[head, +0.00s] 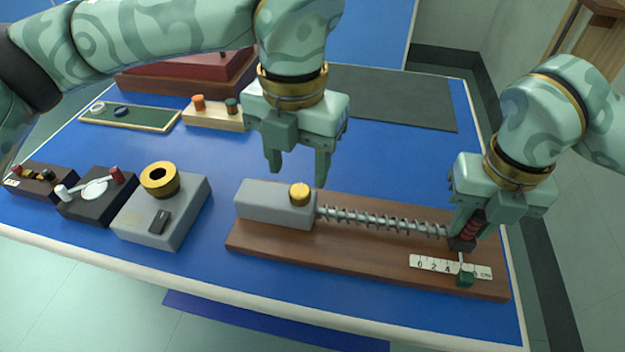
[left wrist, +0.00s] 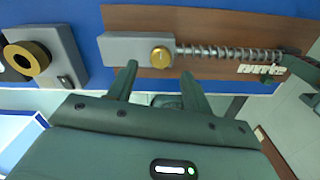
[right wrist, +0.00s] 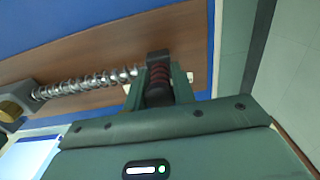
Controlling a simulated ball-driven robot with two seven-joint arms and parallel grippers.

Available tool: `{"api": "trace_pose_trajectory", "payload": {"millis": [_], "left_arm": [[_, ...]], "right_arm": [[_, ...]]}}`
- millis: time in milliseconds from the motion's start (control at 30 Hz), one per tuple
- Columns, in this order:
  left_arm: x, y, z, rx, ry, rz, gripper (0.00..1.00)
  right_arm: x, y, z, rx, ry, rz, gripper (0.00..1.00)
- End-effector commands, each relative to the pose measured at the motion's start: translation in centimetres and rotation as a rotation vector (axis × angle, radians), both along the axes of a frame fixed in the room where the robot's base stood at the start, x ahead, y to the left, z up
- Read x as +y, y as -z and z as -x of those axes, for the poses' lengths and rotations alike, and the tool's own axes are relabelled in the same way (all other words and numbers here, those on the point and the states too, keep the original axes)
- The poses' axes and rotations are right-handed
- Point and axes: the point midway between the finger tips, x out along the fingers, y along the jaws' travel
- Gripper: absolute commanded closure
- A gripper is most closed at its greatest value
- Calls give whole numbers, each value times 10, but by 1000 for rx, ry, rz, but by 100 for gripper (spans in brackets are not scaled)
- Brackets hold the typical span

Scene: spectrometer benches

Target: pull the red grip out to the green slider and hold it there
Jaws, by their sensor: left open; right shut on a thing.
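The red grip (head: 473,230) sits at the right end of a coil spring (head: 380,221) on a wooden board. My right gripper (head: 466,232) is shut on the red grip; the right wrist view shows the ribbed grip (right wrist: 158,82) between its fingers. The green slider (head: 465,279) stands at the scale (head: 440,266), in front of the grip and close to level with it along the scale. The spring runs from a grey block (head: 265,207) with a yellow knob (head: 300,194).
A green tray (head: 130,116) and a wooden block with knobs (head: 215,116) lie behind. A dark mat (head: 395,98) covers the back right.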

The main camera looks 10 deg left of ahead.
Motion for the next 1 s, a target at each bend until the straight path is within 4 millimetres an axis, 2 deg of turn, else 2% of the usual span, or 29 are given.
{"api": "trace_pose_trajectory", "payload": {"millis": [100,233,600,767,1000], "left_arm": [[0,23,0,3,0,1,50],[0,38,0,1,1,2,50],[0,45,0,0,1,2,50],[0,45,0,0,0,2,94],[0,44,-1,0,7,2,94]], "right_arm": [[-1,1,0,1,1,2,100],[-1,1,0,1,1,2,100],[-1,1,0,1,1,2,100],[-1,1,0,1,1,2,100],[-1,1,0,1,1,2,100]]}}
